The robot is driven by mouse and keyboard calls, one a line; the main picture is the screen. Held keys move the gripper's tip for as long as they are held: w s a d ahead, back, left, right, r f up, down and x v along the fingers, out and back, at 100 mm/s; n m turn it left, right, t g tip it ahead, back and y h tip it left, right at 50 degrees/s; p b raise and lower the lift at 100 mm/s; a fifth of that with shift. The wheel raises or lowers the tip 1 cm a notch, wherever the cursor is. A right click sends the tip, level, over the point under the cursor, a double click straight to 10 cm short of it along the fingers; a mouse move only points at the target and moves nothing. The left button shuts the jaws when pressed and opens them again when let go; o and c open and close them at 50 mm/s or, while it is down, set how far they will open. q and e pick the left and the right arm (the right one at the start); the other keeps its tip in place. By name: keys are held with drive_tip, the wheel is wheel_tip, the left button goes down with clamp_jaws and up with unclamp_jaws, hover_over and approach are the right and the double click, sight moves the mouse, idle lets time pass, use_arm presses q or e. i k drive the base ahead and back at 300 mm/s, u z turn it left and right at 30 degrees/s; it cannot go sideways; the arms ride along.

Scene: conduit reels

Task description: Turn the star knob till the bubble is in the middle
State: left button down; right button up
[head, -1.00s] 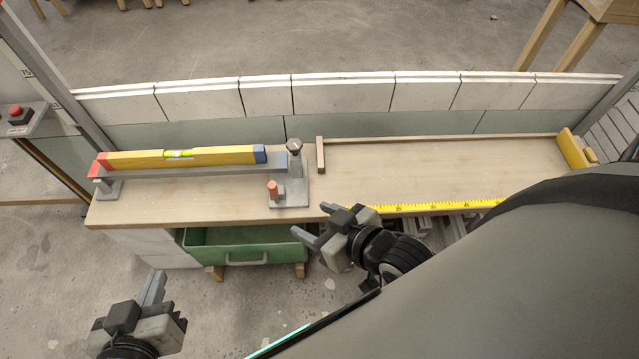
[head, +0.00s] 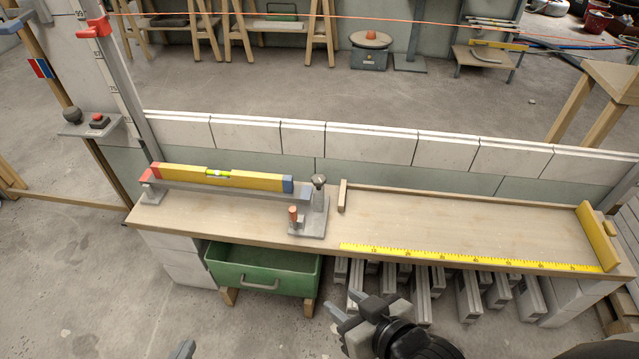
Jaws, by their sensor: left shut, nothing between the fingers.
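The post stands at the right end of a grey beam (head: 240,191) that carries a yellow spirit level (head: 258,180) with red and blue ends. The green vial (head: 218,173) is near the level's middle; the bubble's exact place is too small to tell. My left gripper (head: 183,349) shows only as shut fingertips at the bottom edge, well below the bench. My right gripper (head: 345,304) is open and empty, in front of the bench and below the knob. Neither touches anything.
A yellow measuring strip (head: 470,258) runs along the front edge of the wooden bench (head: 440,218). A green drawer (head: 263,268) and grey profiles (head: 468,296) are below.

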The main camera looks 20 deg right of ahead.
sight(318, 181)
drive_tip(key=u, duration=2.3)
drive_tip(key=k, duration=0.9)
drive_tip(key=z, duration=1.55)
drive_tip(key=i, duration=0.95)
drive_tip(key=u, duration=0.05)
